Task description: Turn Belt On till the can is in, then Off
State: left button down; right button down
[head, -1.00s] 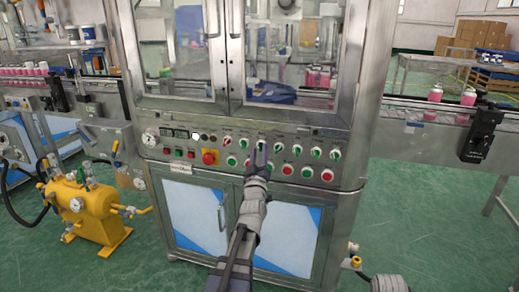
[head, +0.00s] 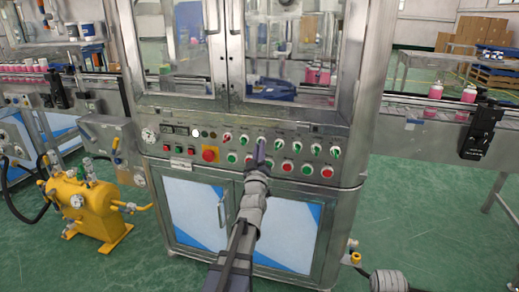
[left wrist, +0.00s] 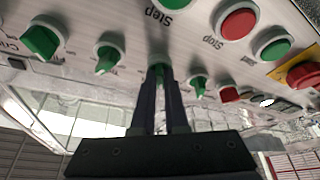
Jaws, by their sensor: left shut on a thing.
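My left gripper (head: 260,153) is at the control panel (head: 180,141), at a switch in the upper row. In the left wrist view the two dark fingers (left wrist: 160,105) are shut on a green knob (left wrist: 158,72), which they partly hide. Neighbouring green knobs (left wrist: 107,60) stand on both sides; the panel lettering is too small to tell which is the belt switch. Pink cans with pale tops (head: 468,96) stand on the right conveyor (head: 415,112). More pink cans (head: 318,76) show behind the machine's glass.
A red emergency button (head: 209,154) sits left of the knobs. Green and red push buttons (head: 287,167) line the row below. A yellow tank (head: 85,205) stands at the left on the green floor. A dark sensor box (head: 480,132) hangs at the right conveyor.

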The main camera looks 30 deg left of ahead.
pick_arm(q)
jog(key=shift+a+m, duration=0.1)
jog(key=shift+m, duration=0.4)
jog(key=shift+a+m+t+h, duration=0.1)
jog(key=shift+m+t+h, duration=0.25)
jog(key=shift+m+h, duration=1.7)
jog(key=shift+a+m+t+h, duration=0.1)
jog(key=shift+m+t+h, duration=0.5)
jog(key=shift+m, duration=2.75)
jog(key=shift+a+m+t+h, duration=0.15)
jog(key=shift+m+h, duration=1.4)
jog(key=shift+m, duration=1.45)
jog(key=c, duration=0.9)
grip_release()
jog(key=shift+s, duration=0.1)
jog(key=shift+c, duration=0.2)
